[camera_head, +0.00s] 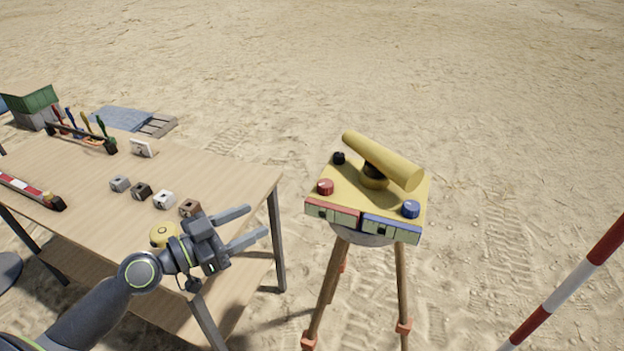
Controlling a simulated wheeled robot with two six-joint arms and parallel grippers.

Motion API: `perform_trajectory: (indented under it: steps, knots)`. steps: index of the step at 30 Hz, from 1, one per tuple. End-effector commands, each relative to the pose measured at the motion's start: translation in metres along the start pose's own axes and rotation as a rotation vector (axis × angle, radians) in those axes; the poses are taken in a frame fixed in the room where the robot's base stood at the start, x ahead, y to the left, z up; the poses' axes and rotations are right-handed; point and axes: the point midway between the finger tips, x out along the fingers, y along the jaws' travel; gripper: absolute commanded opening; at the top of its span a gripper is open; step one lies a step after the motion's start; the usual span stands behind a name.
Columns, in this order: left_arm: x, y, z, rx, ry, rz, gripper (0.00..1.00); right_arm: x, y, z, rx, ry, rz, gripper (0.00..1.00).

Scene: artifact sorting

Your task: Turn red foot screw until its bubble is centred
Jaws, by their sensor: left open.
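The surveying level (375,178) has a yellow plate and a yellow telescope and stands on a wooden tripod (401,285). The red foot screw (325,187) sits at the plate's left front corner. A blue screw (410,209) is at the right front, and a black one (339,158) at the back left. Red-framed (332,213) and blue-framed (391,228) green vials run along the front edge. Their bubbles are too small to place for certain. My left gripper (258,222) is open and empty, left of the level and apart from the red screw. My right gripper is not in view.
A wooden table (90,175) on the left holds several small blocks, a yellow round item (163,234), a rack of coloured tools (82,136) and a red-white bar (25,188). A red-white pole (570,285) leans at right. Open sand lies behind the level.

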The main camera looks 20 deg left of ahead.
Motion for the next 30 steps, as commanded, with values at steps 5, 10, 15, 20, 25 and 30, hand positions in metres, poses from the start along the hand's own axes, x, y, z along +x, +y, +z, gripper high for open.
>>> perform_trajectory:
  steps: [5, 10, 15, 20, 25, 30]
  knots:
    - [0.003, 0.0, -0.003, -0.006, 0.005, 0.003, 0.54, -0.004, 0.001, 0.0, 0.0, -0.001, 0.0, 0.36]
    - [0.017, -0.001, -0.005, -0.007, 0.007, 0.001, 0.54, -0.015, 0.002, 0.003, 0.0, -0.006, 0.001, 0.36]
    - [0.036, 0.0, -0.006, -0.008, 0.007, 0.001, 0.54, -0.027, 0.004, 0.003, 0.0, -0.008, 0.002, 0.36]
    - [0.058, 0.001, -0.005, -0.01, 0.006, 0.003, 0.54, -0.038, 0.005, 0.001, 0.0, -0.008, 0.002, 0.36]
    - [0.085, 0.001, -0.006, -0.01, 0.006, 0.003, 0.54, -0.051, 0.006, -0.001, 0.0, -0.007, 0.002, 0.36]
    - [0.118, 0.001, -0.007, -0.011, 0.005, 0.004, 0.54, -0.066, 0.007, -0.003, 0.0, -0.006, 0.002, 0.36]
